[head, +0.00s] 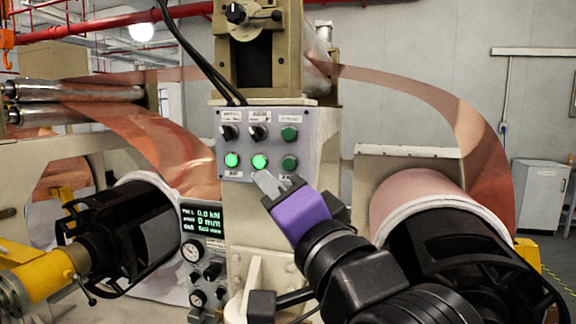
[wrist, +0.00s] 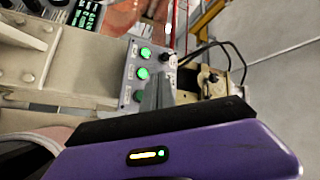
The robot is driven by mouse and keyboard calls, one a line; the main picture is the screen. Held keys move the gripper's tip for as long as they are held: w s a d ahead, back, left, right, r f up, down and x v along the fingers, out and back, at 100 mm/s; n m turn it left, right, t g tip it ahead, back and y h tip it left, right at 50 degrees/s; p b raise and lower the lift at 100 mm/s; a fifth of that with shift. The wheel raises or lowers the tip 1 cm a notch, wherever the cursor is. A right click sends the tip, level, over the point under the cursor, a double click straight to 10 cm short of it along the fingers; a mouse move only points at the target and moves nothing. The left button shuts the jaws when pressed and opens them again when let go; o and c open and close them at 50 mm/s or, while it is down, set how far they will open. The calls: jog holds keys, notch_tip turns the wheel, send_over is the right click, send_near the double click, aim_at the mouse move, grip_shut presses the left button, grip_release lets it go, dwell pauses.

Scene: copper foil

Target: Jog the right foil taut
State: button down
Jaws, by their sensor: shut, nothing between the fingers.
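The right copper foil (head: 452,108) runs from the top of the machine in a wide, loose arc down to the right reel (head: 415,188). A grey control panel (head: 244,145) carries two black knobs and several green buttons. The lower left button (head: 231,160) and the lower middle button (head: 260,162) are brightly lit; the lower right button (head: 289,163) is darker. My purple gripper (head: 272,184) is shut and empty, its tips just below the lower middle button. In the wrist view my fingers (wrist: 157,92) point at the panel (wrist: 128,72); contact cannot be told.
A readout (head: 203,218) shows 0.0 kN and 0 mm above gauges and knobs. The left foil (head: 150,135) sags toward the left reel (head: 140,235). Black cables hang above the panel. The right reel's black hub stands close beside my arm.

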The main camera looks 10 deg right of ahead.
aim_at(289, 170)
jog(key=shift+w+d+b, duration=0.2)
jog(key=shift+w+d, duration=0.55)
jog(key=shift+w, duration=0.5)
jog(key=shift+w+d+b, duration=0.15)
jog(key=shift+w+d, duration=0.55)
jog(key=shift+w, duration=0.6)
jog(key=shift+w+d+b, duration=0.2)
jog(key=shift+w+d, duration=0.55)
jog(key=shift+w, duration=0.5)
jog(key=shift+w, duration=0.1)
jog(key=shift+w+d, duration=0.2)
jog(key=shift+w, duration=0.05)
jog(key=shift+w+d, duration=0.25)
jog(key=shift+w, duration=0.15)
dwell(1.9)
dwell(0.4)
jog(key=shift+s+a+p, duration=0.45)
jog(key=shift+s, duration=0.3)
jog(key=shift+s+a+p, duration=0.2)
jog(key=shift+s+a, duration=0.2)
jog(key=shift+s, duration=0.35)
jog(key=shift+s+a+p, duration=0.2)
jog(key=shift+s+a, duration=0.25)
jog(key=shift+s, duration=0.25)
jog(key=shift+s+a+p, duration=0.2)
jog(key=shift+s+a, duration=0.2)
jog(key=shift+s, duration=0.35)
